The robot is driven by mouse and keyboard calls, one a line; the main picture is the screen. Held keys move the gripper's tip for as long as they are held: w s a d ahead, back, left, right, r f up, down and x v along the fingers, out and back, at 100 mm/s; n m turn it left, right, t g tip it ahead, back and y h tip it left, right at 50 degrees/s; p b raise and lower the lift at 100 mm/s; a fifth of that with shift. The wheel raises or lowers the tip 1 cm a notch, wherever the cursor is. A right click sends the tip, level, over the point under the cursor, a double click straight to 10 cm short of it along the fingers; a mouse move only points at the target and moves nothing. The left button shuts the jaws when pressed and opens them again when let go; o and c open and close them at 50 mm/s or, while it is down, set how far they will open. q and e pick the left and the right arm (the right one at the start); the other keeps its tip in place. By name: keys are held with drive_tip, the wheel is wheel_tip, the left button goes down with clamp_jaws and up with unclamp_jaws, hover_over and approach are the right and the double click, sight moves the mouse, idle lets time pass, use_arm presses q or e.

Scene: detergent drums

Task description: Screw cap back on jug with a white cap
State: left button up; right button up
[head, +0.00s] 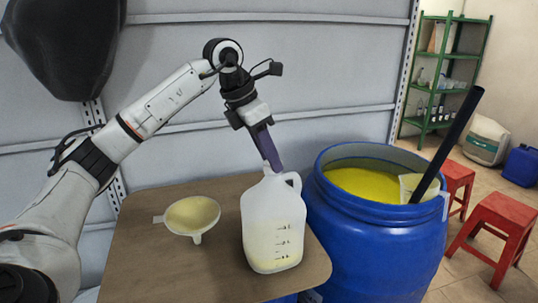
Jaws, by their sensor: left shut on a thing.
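A translucent white jug (272,222) stands upright near the front right of the brown tabletop, with a little pale yellow liquid at its bottom. Its handle is at the upper right. My left gripper (272,163) points down at the jug's mouth, its dark fingers shut on what appears to be the white cap. The cap is almost wholly hidden by the fingers, and I cannot tell how it is seated on the neck. My right gripper is not in view.
A cream funnel (192,214) lies left of the jug on the brown tabletop (150,262). A blue drum (372,245) of yellow liquid stands close on the right, with a dark rod (450,140) sticking up from it. Red stools (495,235) and a green shelf (443,75) are farther right.

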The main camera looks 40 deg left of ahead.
use_arm(q)
drive_tip(key=shift+f, duration=0.2)
drive_tip(key=m+h, duration=0.1)
drive_tip(key=m, duration=0.2)
drive_tip(key=m+g, duration=0.1)
drive_tip(key=m, duration=0.1)
drive_tip(key=shift+w+a+m+g+h, duration=0.1)
drive_tip(key=shift+m+g+h, duration=0.2)
drive_tip(key=shift+m+h, duration=0.1)
drive_tip(key=m, duration=0.1)
drive_tip(key=m+g, duration=0.1)
drive_tip(key=m, duration=0.1)
drive_tip(key=shift+w+m+h, duration=0.2)
drive_tip(key=shift+m+h, duration=0.1)
drive_tip(key=shift+h, duration=0.1)
drive_tip(key=shift+a+f+m+g, duration=0.15)
drive_tip(key=shift+m+g, duration=0.35)
drive_tip(key=shift+m, duration=0.5)
